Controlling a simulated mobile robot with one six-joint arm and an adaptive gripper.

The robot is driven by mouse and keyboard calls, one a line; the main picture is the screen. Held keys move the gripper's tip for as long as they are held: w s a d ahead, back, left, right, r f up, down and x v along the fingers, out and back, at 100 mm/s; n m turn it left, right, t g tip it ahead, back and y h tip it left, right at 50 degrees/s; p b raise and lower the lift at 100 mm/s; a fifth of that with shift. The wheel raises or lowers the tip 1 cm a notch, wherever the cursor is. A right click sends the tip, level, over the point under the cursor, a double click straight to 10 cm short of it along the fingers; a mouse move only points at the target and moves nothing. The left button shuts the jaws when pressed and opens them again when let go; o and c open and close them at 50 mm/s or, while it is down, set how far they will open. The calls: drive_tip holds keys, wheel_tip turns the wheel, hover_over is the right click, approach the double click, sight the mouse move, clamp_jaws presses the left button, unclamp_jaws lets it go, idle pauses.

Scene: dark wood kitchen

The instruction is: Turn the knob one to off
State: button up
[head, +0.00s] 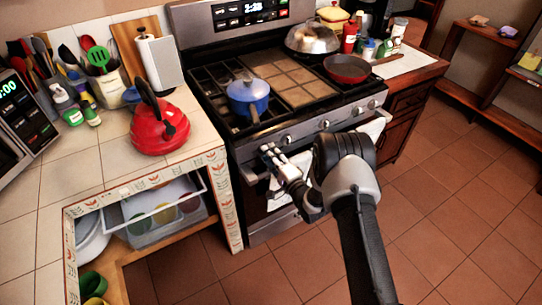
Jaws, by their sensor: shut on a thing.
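The stove (275,110) has a row of knobs along its front panel. My gripper (267,151) is at the left end of this row. It is shut on the leftmost knob, which its fingers mostly hide, so I cannot tell how that knob is turned. The second knob from the left (287,139) is just right of the fingers and looks free. More knobs, such as the middle one (325,124), are further right.
A blue pot (247,95) stands on the left burners, its handle towards the front. A red pan (346,69) is at the right. A red kettle (160,130) stands on the tiled counter (95,150) left of the stove. The floor at right is clear.

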drive_tip(key=o, duration=1.1)
drive_tip(key=shift+c, duration=0.2)
drive_tip(key=v, duration=1.2)
